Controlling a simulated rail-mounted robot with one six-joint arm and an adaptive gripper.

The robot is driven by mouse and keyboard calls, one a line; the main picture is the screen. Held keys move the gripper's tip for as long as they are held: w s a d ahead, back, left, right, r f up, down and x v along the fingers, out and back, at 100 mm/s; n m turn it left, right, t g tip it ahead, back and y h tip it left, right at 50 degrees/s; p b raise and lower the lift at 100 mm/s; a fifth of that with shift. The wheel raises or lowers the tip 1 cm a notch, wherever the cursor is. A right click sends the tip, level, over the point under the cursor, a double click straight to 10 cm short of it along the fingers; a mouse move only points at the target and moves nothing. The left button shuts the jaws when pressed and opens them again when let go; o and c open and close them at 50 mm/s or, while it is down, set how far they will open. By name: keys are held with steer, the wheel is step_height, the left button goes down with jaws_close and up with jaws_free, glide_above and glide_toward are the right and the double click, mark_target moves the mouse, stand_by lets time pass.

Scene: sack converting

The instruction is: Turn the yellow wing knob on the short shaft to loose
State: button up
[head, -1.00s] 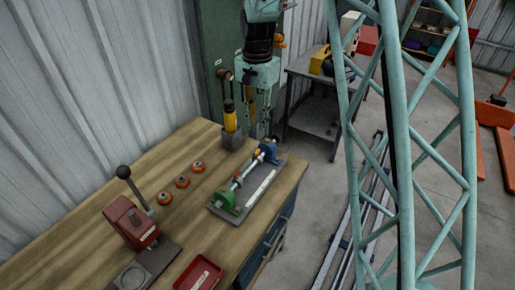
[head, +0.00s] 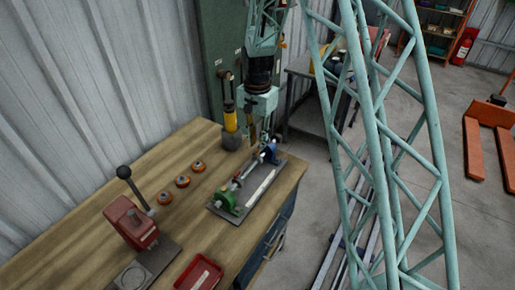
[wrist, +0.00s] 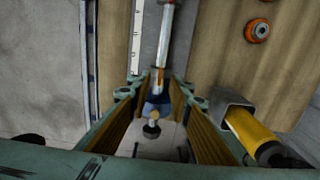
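A small fixture (head: 229,213) on the bench carries a silver shaft with a red section (head: 234,186), between a green holder (head: 229,201) and a blue holder (head: 271,154). In the wrist view the shaft (wrist: 168,38) runs down to the blue holder (wrist: 157,101). A small orange-yellow piece (wrist: 160,79) shows near that end; I cannot tell whether it is the wing knob or its setting. My gripper (head: 262,139) is over the blue end, pointing down. In the wrist view my gripper (wrist: 157,92) is open, its tan pads on either side of the blue end, with no grip visible.
A yellow cylinder in a grey holder (head: 230,119) stands close to my gripper. Several orange rings (head: 183,181), a red lever press (head: 131,221) and a red tray (head: 200,275) are on the wooden bench (head: 90,232).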

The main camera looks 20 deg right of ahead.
mark_target(258, 152)
steer(key=shift+f, duration=1.7)
jaws_close()
